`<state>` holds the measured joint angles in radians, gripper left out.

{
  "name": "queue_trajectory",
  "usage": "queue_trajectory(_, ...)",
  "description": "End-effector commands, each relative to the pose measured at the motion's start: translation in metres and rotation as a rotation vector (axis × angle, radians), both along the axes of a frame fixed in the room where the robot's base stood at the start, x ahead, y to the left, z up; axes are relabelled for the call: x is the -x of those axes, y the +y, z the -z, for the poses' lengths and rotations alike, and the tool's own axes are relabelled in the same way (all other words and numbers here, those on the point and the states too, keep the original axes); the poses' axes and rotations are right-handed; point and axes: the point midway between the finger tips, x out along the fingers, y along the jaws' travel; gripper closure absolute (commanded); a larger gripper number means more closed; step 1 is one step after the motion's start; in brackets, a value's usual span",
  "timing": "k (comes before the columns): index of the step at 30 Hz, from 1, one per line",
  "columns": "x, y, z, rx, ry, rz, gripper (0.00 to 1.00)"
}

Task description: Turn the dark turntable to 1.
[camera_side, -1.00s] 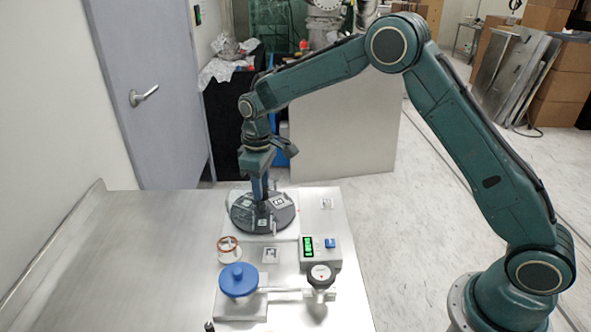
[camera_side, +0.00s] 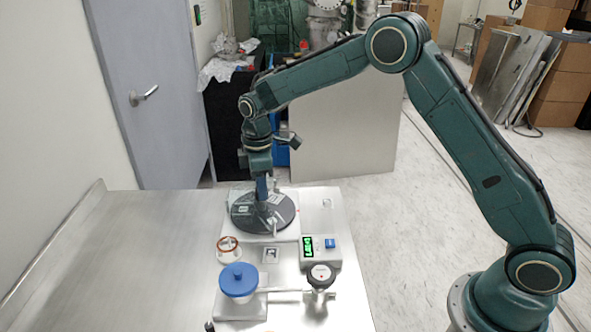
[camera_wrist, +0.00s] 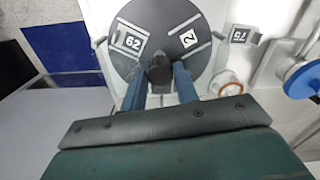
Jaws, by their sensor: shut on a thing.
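The dark turntable (camera_side: 245,222) is a round disc on a pale plate at the back of the steel table. It also shows in the wrist view (camera_wrist: 165,20), with white number labels near its rim; one reads 62 and another looks like 2. My gripper (camera_side: 262,196) points down over the disc. In the wrist view its two blue fingers (camera_wrist: 160,82) are shut on a dark upright knob (camera_wrist: 160,68) at the disc's middle. The knob is mostly hidden by the gripper in the side view.
A box with a green display and blue button (camera_side: 321,252) stands right of centre. In front are a small glass jar with an orange-brown rim (camera_side: 229,249), a blue-lidded white container (camera_side: 239,282) and a dark round knob or gauge (camera_side: 320,276). The left of the table is clear.

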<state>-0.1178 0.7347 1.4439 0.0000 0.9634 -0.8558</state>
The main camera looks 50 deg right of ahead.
Motion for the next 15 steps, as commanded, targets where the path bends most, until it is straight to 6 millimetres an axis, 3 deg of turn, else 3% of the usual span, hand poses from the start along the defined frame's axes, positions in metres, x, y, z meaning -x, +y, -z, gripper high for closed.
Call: queue_trajectory(15,-0.0005,0.0002,-0.0012,-0.001,-0.003,-0.259,1.00)
